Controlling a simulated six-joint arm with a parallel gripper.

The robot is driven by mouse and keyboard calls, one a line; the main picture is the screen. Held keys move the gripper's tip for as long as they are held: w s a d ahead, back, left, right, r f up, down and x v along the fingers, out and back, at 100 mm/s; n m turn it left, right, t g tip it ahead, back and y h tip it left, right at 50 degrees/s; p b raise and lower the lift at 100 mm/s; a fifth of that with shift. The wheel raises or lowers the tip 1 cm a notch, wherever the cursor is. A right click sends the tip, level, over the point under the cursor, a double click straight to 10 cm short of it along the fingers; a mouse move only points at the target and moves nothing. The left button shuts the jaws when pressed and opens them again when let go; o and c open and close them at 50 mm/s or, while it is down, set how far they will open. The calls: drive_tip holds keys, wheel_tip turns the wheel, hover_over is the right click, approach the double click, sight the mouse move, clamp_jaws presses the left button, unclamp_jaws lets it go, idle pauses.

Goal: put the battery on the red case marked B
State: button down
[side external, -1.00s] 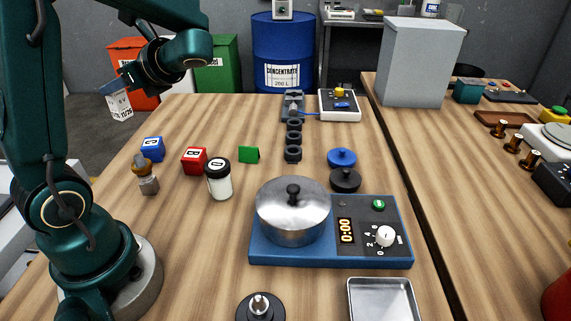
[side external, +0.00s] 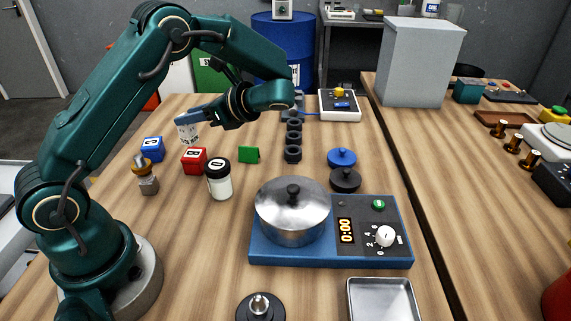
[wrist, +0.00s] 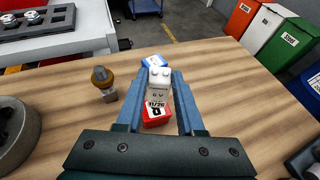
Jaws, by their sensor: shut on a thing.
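The battery is a pale block with dark print (side external: 188,131), with two round terminals on top in the wrist view (wrist: 159,80). My gripper (side external: 190,116) is shut on it, a finger on each side in the wrist view (wrist: 157,74). The battery hangs upright just above the red case marked B (side external: 194,160), slightly left of its middle in the side view. In the wrist view the red case (wrist: 155,117) shows below the battery, partly hidden by it. A gap to the case is hard to judge.
A blue case (side external: 152,149) and a brass-topped fitting (side external: 147,177) stand left of the red case. A black-lidded white jar (side external: 218,180) stands close at its right, with a green block (side external: 248,154) beyond. The wood between is clear.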

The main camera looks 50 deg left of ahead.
drive_tip(key=shift+f, duration=1.35)
drive_tip(key=c, duration=0.5)
unclamp_jaws()
drive_tip(key=v, duration=0.7)
drive_tip(key=shift+s+d+r+n+t+h, duration=0.65)
drive_tip(key=shift+s+d+n+t+h, duration=1.1)
drive_tip(key=shift+s+d+n+h, duration=0.45)
drive_tip(key=shift+s+d+r+n+t+h, duration=0.65)
drive_tip(key=shift+s+d+n+t+h, duration=1.25)
drive_tip(key=shift+d+n, duration=0.5)
drive_tip(key=shift+s+d+r+n+t+h, duration=0.7)
drive_tip(key=shift+s+d+n+t+h, duration=1.05)
drive_tip(key=shift+d+n+h, duration=0.55)
